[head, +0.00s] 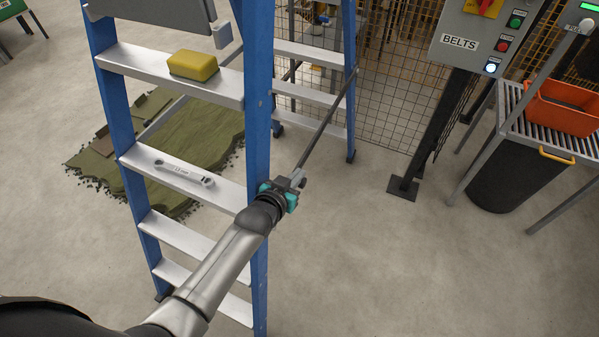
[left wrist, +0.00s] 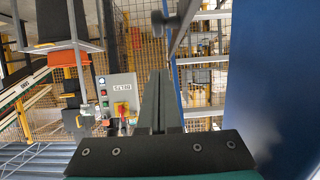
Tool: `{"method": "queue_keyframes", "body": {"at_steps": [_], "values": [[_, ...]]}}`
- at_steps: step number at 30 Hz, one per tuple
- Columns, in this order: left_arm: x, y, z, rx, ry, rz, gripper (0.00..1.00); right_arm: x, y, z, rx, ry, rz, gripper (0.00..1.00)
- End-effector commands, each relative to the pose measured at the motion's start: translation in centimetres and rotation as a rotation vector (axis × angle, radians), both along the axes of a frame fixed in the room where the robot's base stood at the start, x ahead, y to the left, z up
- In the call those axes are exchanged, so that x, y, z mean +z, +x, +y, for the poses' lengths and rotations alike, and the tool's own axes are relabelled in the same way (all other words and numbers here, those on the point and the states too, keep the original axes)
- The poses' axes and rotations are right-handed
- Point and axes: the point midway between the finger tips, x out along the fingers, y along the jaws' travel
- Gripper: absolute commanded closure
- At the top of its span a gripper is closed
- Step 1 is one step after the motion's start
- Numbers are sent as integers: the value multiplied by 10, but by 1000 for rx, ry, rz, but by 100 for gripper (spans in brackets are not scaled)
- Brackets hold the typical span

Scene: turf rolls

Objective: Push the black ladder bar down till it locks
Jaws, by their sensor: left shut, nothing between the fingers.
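The blue ladder (head: 259,120) stands open with silver steps. Its black bar (head: 325,120) slopes from the rear rail down toward the front rail and looks slightly bent at a middle point near my gripper. My left gripper (head: 299,181) is at the bar's lower end, just right of the front rail, shut with nothing between its fingers. In the left wrist view the shut fingers (left wrist: 160,78) point up at part of the bar (left wrist: 182,25), beside the blue rail (left wrist: 275,80). I cannot tell whether they touch the bar. My right gripper is not in view.
A yellow sponge (head: 193,66) and a wrench (head: 184,172) lie on ladder steps. Turf (head: 200,125) lies on the floor behind. A BELTS control box (head: 475,40) on a post and an orange crate (head: 565,108) on rollers stand right. Floor at lower right is clear.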

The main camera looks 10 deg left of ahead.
Motion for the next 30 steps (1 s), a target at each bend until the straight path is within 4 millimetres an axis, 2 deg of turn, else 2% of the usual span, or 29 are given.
{"method": "queue_keyframes", "body": {"at_steps": [1, 6, 12, 18, 26, 28, 30], "values": [[3, -10, 2, 0, 0, 2, 100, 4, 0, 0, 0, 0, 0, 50], [11, -38, 8, 1, 0, -1, 100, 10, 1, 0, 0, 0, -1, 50], [17, -64, 13, 1, -1, -4, 100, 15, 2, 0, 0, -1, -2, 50], [21, -76, 15, 1, -2, -6, 100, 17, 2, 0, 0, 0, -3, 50], [21, -78, 16, 1, -2, -6, 100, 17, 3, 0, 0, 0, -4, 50], [19, -79, 16, 2, 0, -1, 100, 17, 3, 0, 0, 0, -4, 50], [7, -83, 17, 3, 4, 20, 100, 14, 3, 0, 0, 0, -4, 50]]}}
